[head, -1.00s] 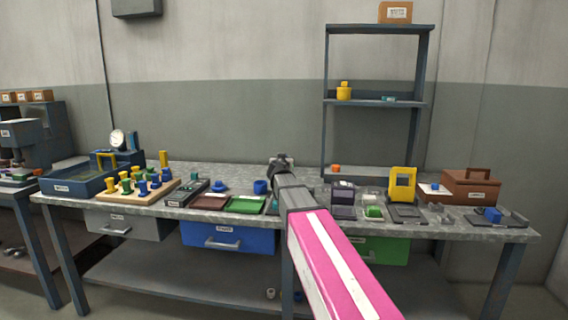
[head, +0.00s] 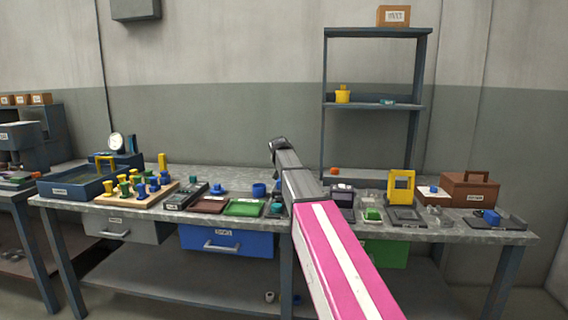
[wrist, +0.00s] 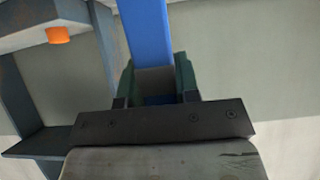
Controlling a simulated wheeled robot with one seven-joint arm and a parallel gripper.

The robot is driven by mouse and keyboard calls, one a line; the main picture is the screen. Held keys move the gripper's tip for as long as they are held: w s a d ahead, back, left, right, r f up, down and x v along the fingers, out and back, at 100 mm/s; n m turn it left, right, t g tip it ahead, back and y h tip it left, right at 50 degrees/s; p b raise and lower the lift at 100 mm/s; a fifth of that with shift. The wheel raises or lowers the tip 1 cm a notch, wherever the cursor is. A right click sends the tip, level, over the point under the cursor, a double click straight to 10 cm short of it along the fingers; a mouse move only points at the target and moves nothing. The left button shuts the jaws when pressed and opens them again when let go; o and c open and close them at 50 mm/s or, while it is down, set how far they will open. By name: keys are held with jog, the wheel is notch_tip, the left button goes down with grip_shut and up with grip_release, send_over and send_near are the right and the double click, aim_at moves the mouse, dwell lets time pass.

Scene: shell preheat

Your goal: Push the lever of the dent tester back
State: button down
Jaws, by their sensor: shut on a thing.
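A straight blue bar (wrist: 144,30), which looks like the lever of the dent tester, runs from the top edge of the wrist view down to my gripper (wrist: 155,78). The two dark green fingers are shut on it, one on each side. In the head view my arm reaches over the middle of the bench, and its fingertips are hidden behind my own links. The body of the dent tester cannot be made out there. What the far end of the blue bar joins is out of the wrist view.
An orange piece (wrist: 57,34) by the shelf rack (wrist: 24,95) shows left of my gripper. The bench (head: 225,172) carries a peg board (head: 168,192), a green tray (head: 244,208), a yellow frame (head: 401,173) and a brown toolbox (head: 470,190).

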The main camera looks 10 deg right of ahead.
jog(key=shift+w+d+f+g+y, duration=0.15)
jog(key=shift+w+g, duration=0.2)
jog(key=shift+g, duration=0.05)
jog(key=shift+w+d+f+g+y, duration=0.1)
jog(key=shift+w+g+y, duration=0.05)
jog(key=shift+w+g, duration=0.25)
jog(key=c, duration=0.8)
grip_release()
jog(key=shift+c, duration=0.2)
jog(key=v, duration=1)
jog(key=shift+s+r, duration=0.2)
jog(key=shift+r, duration=0.1)
jog(key=shift+a, duration=0.1)
